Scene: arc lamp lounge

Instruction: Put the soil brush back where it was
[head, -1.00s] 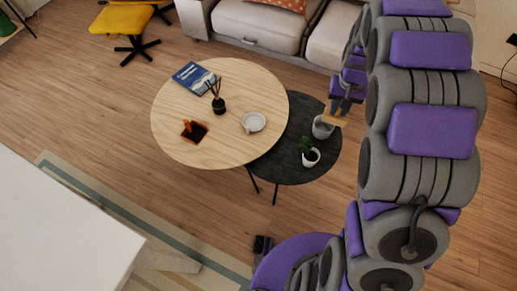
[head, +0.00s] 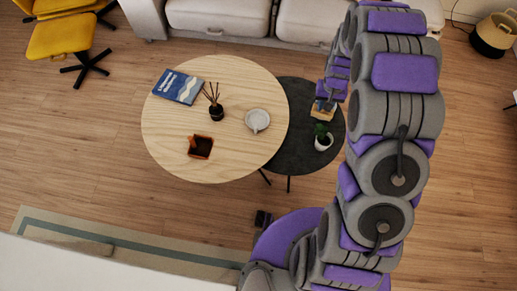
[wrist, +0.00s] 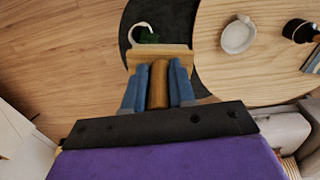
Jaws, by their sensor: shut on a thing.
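The soil brush (wrist: 160,57) is a tan wooden block with a brown handle, and my gripper (wrist: 158,78) is shut on the handle. The two blue fingers press on either side of it in the wrist view. In the head view the brush (head: 322,111) is over the dark round side table (head: 293,152), near its far right part. Whether it touches the table cannot be told. A small plant in a white pot (head: 323,143) stands on that table, just nearer than the brush. The fingertips are hard to make out in the head view.
The round wooden table (head: 215,170) overlaps the dark table at left. It holds a blue book (head: 178,87), a reed diffuser (head: 216,112), a pale dish (head: 257,120) and a small square dark-red tray (head: 201,148). A sofa (head: 237,18) stands behind.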

